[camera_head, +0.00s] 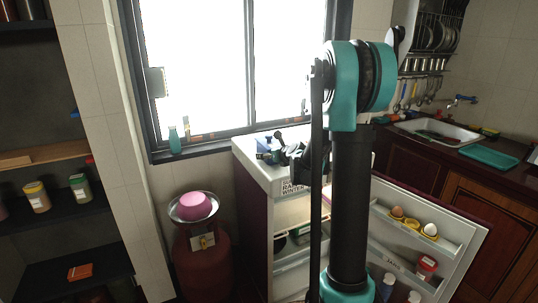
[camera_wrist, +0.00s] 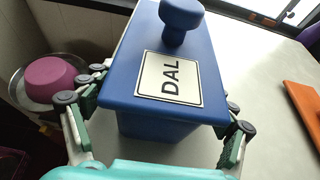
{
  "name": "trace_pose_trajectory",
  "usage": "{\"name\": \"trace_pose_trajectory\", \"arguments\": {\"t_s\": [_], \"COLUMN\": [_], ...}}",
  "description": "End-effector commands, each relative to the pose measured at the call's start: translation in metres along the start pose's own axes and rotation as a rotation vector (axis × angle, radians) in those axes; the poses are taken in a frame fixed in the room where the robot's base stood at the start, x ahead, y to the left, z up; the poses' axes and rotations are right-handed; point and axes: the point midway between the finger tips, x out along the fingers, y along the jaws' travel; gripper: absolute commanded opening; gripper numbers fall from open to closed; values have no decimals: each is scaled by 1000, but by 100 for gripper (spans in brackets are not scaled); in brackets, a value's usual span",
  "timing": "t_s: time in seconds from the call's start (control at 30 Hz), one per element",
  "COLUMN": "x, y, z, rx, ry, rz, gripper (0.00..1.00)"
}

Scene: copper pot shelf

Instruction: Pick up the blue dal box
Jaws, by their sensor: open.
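The blue dal box (camera_wrist: 185,50) has a lid with a round knob on top and a white label reading DAL. It stands on the pale top of the open fridge (camera_head: 250,165). In the wrist view my gripper (camera_wrist: 165,98) is open, with one finger on each side of the box. I cannot tell whether the fingers touch its sides. In the head view my gripper (camera_head: 285,152) is small and dark on the fridge top, and a bit of blue shows beside it.
A pink bowl (camera_wrist: 52,80) sits on a red gas cylinder (camera_head: 200,260) left of the fridge. An orange item (camera_wrist: 303,108) lies right of the box. The fridge door (camera_head: 440,270) stands open to the right, and a window (camera_head: 230,70) is behind.

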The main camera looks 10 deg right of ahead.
Motion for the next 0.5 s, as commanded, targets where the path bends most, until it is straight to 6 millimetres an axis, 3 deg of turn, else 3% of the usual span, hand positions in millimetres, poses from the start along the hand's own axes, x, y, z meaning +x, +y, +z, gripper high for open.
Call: {"name": "trace_pose_trajectory", "arguments": {"t_s": [0.17, 0.5], "x": [0, 0], "y": [0, 0], "z": [0, 0], "rx": [0, 0], "ry": [0, 0], "rz": [0, 0], "gripper": [84, 44]}}
